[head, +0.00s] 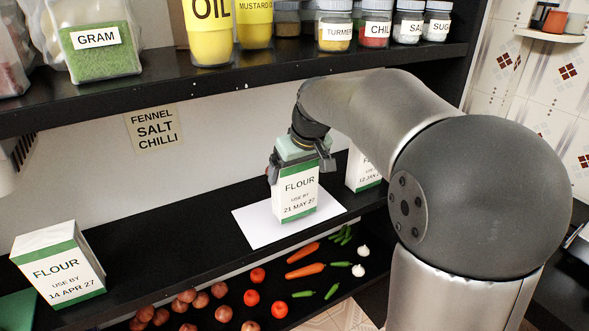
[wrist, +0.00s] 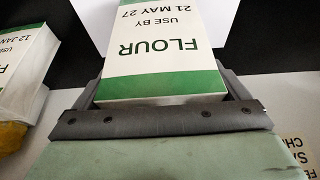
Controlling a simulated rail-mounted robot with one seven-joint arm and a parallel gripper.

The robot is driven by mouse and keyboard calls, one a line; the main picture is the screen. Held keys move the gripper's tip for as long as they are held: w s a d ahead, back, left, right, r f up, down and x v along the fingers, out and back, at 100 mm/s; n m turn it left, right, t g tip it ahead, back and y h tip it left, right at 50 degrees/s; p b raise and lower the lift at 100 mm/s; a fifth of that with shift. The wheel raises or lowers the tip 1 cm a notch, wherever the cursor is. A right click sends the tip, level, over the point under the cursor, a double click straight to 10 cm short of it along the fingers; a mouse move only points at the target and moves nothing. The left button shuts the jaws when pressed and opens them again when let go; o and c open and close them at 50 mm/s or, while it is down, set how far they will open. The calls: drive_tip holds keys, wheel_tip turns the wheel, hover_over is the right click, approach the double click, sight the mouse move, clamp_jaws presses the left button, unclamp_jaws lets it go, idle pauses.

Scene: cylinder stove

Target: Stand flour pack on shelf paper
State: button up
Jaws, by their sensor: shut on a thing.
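A white and green flour pack (head: 297,190) marked "21 May 27" is upright over the white shelf paper (head: 250,228) on the middle shelf. My gripper (head: 300,168) is shut on its upper part from above. In the wrist view my gripper (wrist: 160,95) clasps this flour pack (wrist: 160,45), label facing up in the picture, with the shelf paper (wrist: 95,18) beyond. The pack's base appears at or just above the paper; I cannot tell whether it touches.
A flour pack (head: 58,265) marked "14 Apr 27" stands at the left. Another flour pack (head: 364,170), marked "12 Jan", stands right of the paper, partly behind my arm. The upper shelf (head: 150,92) overhangs behind. Bare shelf (head: 165,245) lies between the left pack and the paper.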

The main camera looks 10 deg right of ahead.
drive_tip(key=shift+f, duration=0.7)
drive_tip(key=shift+f, duration=0.15)
drive_tip(key=o, duration=1.4)
drive_tip(key=shift+o, duration=0.2)
drive_tip(key=shift+s+r, duration=0.1)
drive_tip(key=shift+r, duration=0.25)
drive_tip(key=v, duration=1.2)
drive_tip(key=s+a+f+m+g+h, duration=0.1)
drive_tip(key=s+f+m+g, duration=0.2)
drive_tip(key=s+f, duration=2)
drive_tip(key=shift+s+a+g+b, duration=0.3)
drive_tip(key=shift+s+g+b, duration=0.1)
drive_tip(key=shift+s, duration=0.55)
